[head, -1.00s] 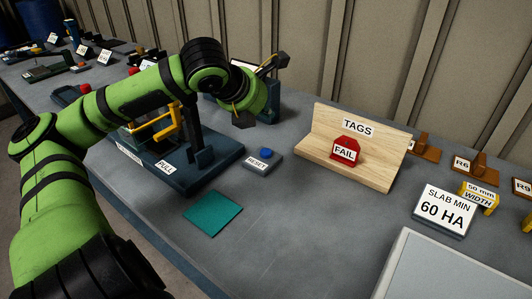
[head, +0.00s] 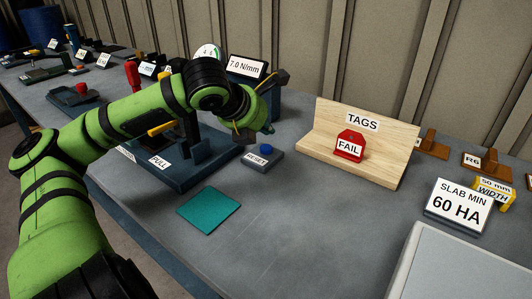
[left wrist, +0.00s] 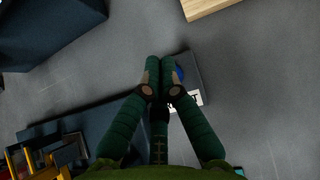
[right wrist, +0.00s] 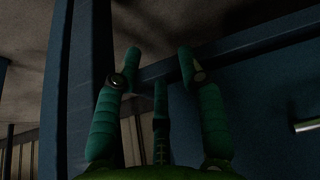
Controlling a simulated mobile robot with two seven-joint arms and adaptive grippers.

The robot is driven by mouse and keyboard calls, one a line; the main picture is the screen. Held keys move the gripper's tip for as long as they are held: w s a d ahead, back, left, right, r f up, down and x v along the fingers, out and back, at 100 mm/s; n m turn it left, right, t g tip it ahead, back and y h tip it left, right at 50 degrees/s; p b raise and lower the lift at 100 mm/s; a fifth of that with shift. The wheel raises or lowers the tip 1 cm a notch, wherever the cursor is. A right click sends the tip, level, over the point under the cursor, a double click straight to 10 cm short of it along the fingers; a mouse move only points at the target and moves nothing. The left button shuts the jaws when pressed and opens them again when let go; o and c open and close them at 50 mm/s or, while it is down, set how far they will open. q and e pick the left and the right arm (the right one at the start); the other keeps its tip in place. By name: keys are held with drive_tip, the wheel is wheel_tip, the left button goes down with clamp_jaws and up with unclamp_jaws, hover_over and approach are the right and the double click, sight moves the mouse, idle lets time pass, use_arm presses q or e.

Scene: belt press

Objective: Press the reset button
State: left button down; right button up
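The reset button is a blue cap (head: 266,149) on a small grey box labelled RESET (head: 262,160), right of the dark press base in the head view. In the left wrist view the blue cap (left wrist: 181,72) is partly hidden behind my left fingers. My left gripper (left wrist: 160,60) is shut and empty, its two tips together over the box's left part, just left of the cap. I cannot tell whether they touch the box. In the head view my left gripper (head: 268,128) is just above and behind the button. My right gripper (right wrist: 159,50) is open and empty, facing blue table framework.
The press base (head: 180,175) with its PULL label is left of the button. A wooden TAGS stand (head: 385,170) holding a red FAIL tag (head: 349,146) is to the right. A teal square (head: 209,209) lies in front. The tabletop between them is clear.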

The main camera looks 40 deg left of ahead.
sight(265, 149)
use_arm(q)
drive_tip(key=shift+f+b, duration=0.4)
drive_tip(key=shift+f, duration=0.6)
drive_tip(key=shift+f, duration=0.1)
idle(0.6)
drive_tip(key=shift+f, duration=0.3)
drive_tip(key=shift+f+b, duration=0.45)
drive_tip(key=shift+b, duration=0.05)
idle(0.8)
drive_tip(key=shift+r, duration=0.1)
drive_tip(key=shift+r+p, duration=0.75)
drive_tip(key=shift+p, duration=0.15)
